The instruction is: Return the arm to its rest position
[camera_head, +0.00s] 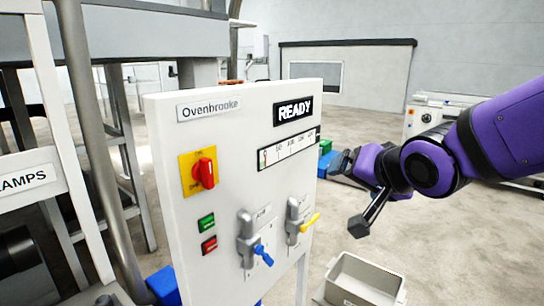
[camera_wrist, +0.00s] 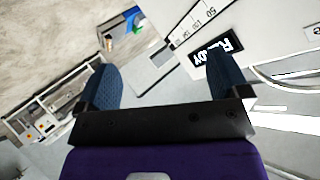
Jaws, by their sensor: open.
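My purple arm comes in from the right in the head view, with my gripper (camera_head: 345,163) just right of the white control panel (camera_head: 228,120), apart from it as far as I can tell. In the wrist view my gripper (camera_wrist: 172,75) shows two dark blue padded fingers spread wide with nothing between them. The panel's black READY display (camera_wrist: 216,60) shows behind the right finger. The panel carries a red rotary switch (camera_head: 204,173) on a yellow plate, a green button (camera_head: 206,223), a red button (camera_head: 209,245), and two grey levers with blue (camera_head: 263,254) and yellow (camera_head: 310,222) handles.
A pale open bin (camera_head: 362,283) stands on the floor right of the panel. Grey metal framework (camera_head: 95,150) fills the left side, with a sign ending in "AMPS" (camera_head: 25,180). Another white machine (camera_head: 430,115) stands behind my arm. Open floor lies between.

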